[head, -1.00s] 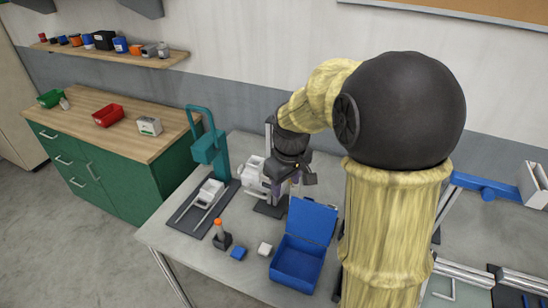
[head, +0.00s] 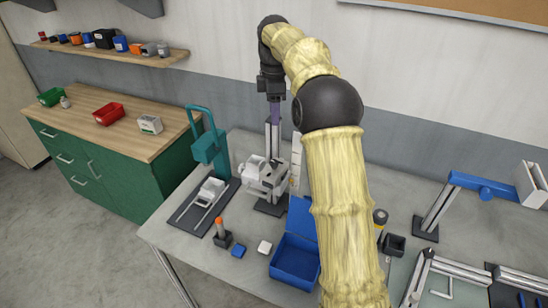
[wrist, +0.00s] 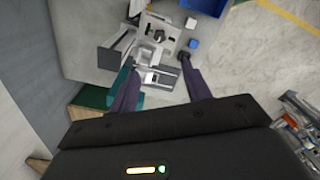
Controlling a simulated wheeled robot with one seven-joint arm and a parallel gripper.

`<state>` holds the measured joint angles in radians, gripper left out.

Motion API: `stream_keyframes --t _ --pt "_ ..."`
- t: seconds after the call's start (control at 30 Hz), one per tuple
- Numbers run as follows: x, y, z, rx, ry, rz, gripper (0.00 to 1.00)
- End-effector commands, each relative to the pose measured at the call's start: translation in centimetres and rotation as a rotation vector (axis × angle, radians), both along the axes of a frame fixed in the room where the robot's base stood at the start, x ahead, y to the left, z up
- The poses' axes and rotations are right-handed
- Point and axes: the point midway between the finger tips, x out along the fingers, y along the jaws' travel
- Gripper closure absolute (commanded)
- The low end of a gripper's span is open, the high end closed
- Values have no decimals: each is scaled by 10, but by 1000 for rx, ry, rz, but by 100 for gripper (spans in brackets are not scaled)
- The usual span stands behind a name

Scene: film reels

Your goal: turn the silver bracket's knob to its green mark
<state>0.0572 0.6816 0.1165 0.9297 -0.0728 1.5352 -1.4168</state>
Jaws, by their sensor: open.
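A silver-white bracket (head: 266,178) stands on an upright metal post with a dark base, near the back left of the workbench. It also shows in the wrist view (wrist: 148,28), beyond my fingertips, with small dark round parts on it. I cannot tell for sure which of these is the knob, and no green mark can be made out. My gripper (head: 275,125) is open and empty, pointing down, high above the bracket and apart from it. In the wrist view its two purple fingers (wrist: 160,66) are spread wide.
A teal press (head: 207,150) stands left of the bracket. An open blue box (head: 297,262), a blue block (head: 238,251), a white block (head: 265,247) and an orange-topped piece (head: 220,228) are in front.

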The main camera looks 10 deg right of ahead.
Motion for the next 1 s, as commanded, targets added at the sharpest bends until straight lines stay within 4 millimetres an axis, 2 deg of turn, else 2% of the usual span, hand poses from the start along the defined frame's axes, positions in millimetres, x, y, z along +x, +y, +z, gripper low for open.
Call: stream_keyframes --t 0.27,0.43,0.57,1.0 --pt "0 0 -2 0 0 -3 52" --pt "0 0 -14 -1 1 -3 52" --pt "-1 0 -32 -1 2 -4 52" --pt "-1 0 -109 -1 4 -3 52"
